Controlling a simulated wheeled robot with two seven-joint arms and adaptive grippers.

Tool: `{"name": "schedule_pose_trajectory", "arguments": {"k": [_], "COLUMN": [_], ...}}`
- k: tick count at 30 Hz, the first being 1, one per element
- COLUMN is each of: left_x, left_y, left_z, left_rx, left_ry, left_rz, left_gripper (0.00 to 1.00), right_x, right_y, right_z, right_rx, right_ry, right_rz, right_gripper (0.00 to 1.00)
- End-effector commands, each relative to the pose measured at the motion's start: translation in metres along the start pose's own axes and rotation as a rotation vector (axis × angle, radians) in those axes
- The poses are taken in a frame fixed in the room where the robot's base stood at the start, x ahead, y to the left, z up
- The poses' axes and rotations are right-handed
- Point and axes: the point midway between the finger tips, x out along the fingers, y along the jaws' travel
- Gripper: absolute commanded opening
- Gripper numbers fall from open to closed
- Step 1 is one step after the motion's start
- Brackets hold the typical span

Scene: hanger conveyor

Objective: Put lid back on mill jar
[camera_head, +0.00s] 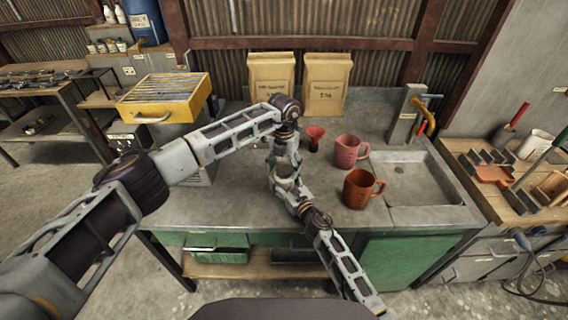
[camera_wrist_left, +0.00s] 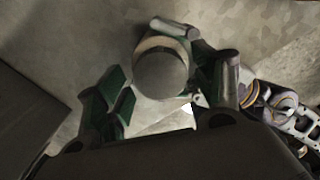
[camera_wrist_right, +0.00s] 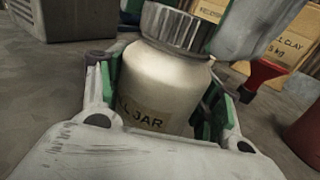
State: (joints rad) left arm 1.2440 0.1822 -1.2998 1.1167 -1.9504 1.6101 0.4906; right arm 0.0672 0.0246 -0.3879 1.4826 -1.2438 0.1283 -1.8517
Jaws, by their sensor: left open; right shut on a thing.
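The cream mill jar (camera_wrist_right: 160,85) stands upright in the right wrist view, with part of its label readable. My right gripper (camera_wrist_right: 165,100) is shut around its body. A grey ribbed metal lid (camera_wrist_right: 185,27) sits on top of the jar; I cannot tell whether it is fully seated. In the left wrist view the lid (camera_wrist_left: 162,75) shows as a grey disc from above, with the jar's cream shoulder behind it. My left gripper (camera_wrist_left: 175,80) is open, its fingers apart beside the lid. In the head view the arms largely hide the jar (camera_head: 284,171).
A red funnel (camera_head: 315,136), a pink mug (camera_head: 347,152) and an orange mug (camera_head: 358,190) stand right of the jar. Two paper bags (camera_head: 326,85) stand at the back, a yellow drawer box (camera_head: 165,97) at the left. A sink (camera_head: 415,175) lies right.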

Motion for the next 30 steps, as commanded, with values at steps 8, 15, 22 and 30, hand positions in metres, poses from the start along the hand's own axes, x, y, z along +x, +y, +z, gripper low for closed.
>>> {"name": "schedule_pose_trajectory", "arguments": {"k": [8,15,22,30], "left_x": [0.0001,-0.0001,-0.0001,-0.0001], "left_y": [0.0000,0.0001,0.0003,0.0004], "left_z": [0.0000,0.0000,0.0001,0.0001], "left_rx": [0.000,0.000,0.003,0.003], "left_ry": [0.000,0.000,0.000,0.000], "left_rz": [0.000,0.000,0.000,0.000], "left_gripper": [0.63,0.32,0.21,0.72], "right_x": [0.0000,0.0000,0.0000,0.0000], "right_y": [0.0002,0.0001,0.0001,0.0001], "right_z": [0.0000,-0.0001,-0.0001,-0.0001], "right_rx": [0.000,0.000,0.000,0.000], "right_ry": [0.000,0.000,0.000,0.000], "right_rz": [0.000,0.000,0.000,0.000], "right_gripper": [0.00,0.00,0.00,0.00]}}
